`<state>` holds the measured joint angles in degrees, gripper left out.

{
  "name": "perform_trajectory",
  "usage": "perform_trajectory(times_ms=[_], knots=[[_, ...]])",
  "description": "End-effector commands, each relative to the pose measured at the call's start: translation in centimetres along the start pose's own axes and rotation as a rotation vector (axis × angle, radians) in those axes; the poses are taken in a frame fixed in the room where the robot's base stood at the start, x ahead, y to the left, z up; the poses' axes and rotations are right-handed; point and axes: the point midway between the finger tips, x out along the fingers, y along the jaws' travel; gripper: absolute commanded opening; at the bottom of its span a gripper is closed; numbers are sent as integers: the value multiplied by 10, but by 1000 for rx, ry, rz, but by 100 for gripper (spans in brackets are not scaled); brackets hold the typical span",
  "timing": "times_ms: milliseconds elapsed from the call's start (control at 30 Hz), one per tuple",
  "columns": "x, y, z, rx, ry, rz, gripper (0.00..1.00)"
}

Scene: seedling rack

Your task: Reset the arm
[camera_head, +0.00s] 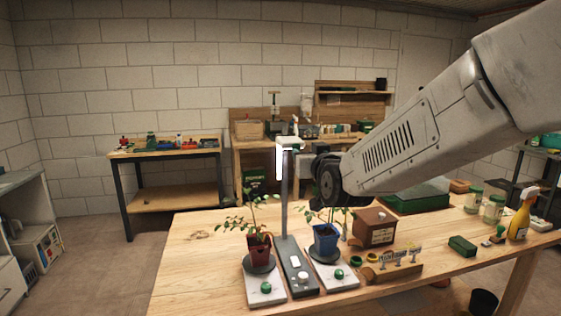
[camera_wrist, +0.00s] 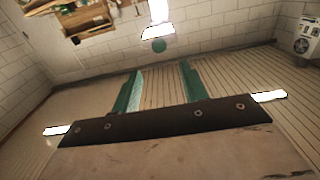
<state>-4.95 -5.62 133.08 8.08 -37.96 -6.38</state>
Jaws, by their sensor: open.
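My arm reaches in from the right in the head view and ends at a dark round joint above the table, beside the lamp post. In the wrist view my gripper (camera_wrist: 160,68) is open, with two green fingers apart and nothing between them. In the head view I cannot make out the fingers clearly. A red pot with a seedling (camera_head: 258,247) stands on the left pad of a dark stand (camera_head: 292,265). A blue pot with a seedling (camera_head: 325,239) stands on its right pad, below the end of my arm.
The wooden table (camera_head: 190,260) is bare at the left. A brown box (camera_head: 374,227), a green tray (camera_head: 416,203), jars (camera_head: 493,208) and a spray bottle (camera_head: 520,222) stand at the right. The lit lamp (camera_head: 279,163) rises close to my arm's end. A workbench (camera_head: 165,150) stands behind.

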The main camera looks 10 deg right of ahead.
Motion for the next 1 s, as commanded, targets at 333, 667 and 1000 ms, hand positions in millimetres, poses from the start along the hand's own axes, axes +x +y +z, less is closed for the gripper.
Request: perform_trajectory(times_ms=[333,667,1000], knots=[[-31,-9,88,10,-437,-51,44],[-200,4,149,-1,-1127,-70,44],[-377,30,134,-11,-1529,-8,44]])
